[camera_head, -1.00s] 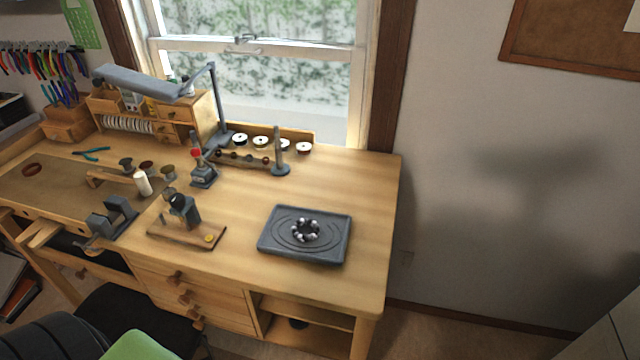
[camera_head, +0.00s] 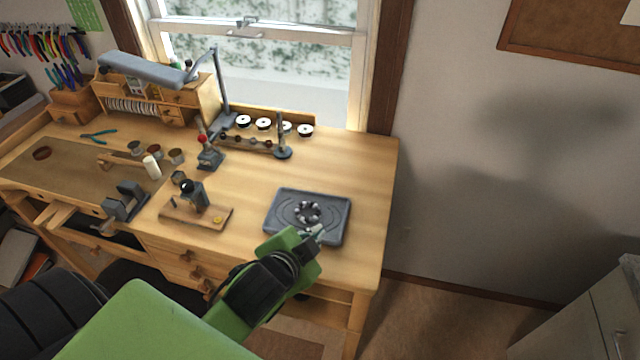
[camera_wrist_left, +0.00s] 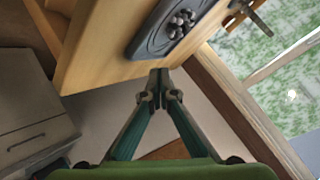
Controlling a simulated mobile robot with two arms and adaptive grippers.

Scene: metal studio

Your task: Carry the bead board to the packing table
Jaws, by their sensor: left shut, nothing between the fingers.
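The bead board (camera_head: 279,210) is a grey, shallow tray with curved grooves and a ring of dark and pale beads in its middle. It lies flat on the wooden workbench near the front right corner. It also shows in the left wrist view (camera_wrist_left: 142,43), near the top. My left gripper (camera_head: 318,232) is at the board's front edge in the head view, covering a little of it. In the left wrist view its fingertips (camera_wrist_left: 159,75) are together and empty, just short of the bench edge; I cannot tell whether they touch anything. The packing table is not identifiable. My right gripper is out of view.
The workbench (camera_head: 355,175) is bare right of the board. A small tool on a wooden base (camera_head: 196,212) stands left of it, and a spool rack (camera_head: 250,142) behind. A grey cabinet (camera_head: 590,310) stands at the lower right.

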